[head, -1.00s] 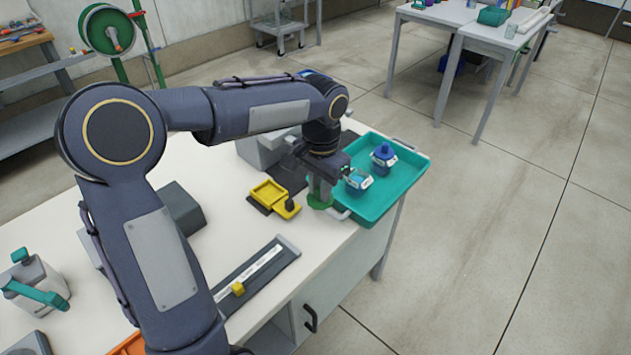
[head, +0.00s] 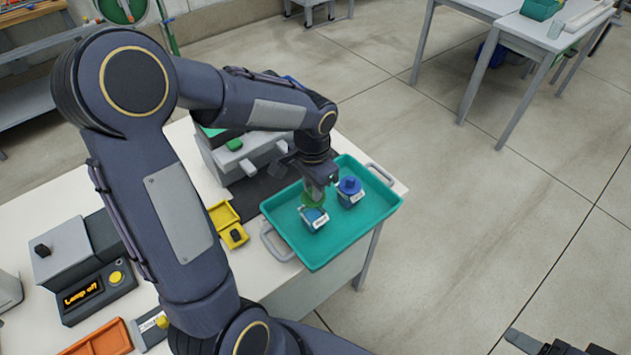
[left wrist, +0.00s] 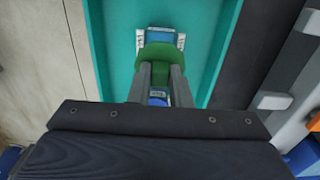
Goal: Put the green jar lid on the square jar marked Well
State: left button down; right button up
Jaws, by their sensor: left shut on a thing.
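My left gripper (head: 315,191) is shut on the green lid (head: 312,200), pointing down over the teal tray. The lid also shows between the fingers in the left wrist view (left wrist: 165,66). An open square jar with blue contents and white labels (head: 314,219) stands in the tray just below the lid in the head view; the left wrist view (left wrist: 160,37) shows it partly hidden behind the lid. I cannot tell whether they touch. A second square jar with a blue lid (head: 350,194) stands beside it. The labels are too small to read. Part of my right gripper (head: 560,346) shows at the bottom right edge.
The teal tray (head: 352,236) with grey handles lies at the bench's right end. Left of it are a yellow tray (head: 222,213) and a grey machine (head: 265,143). A box with a "Lamp off" display (head: 88,294) stands further left. Open floor lies to the right.

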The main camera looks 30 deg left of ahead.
pick_arm(q)
jog(key=shift+f, duration=0.4)
jog(key=shift+f+b, duration=1.9)
jog(key=shift+f, duration=0.2)
jog(key=c, duration=1.3)
grip_release()
jog(key=shift+o, duration=0.2)
jog(key=shift+r, duration=0.1)
jog(key=shift+r+p, duration=2.95)
jog(key=shift+r, duration=0.55)
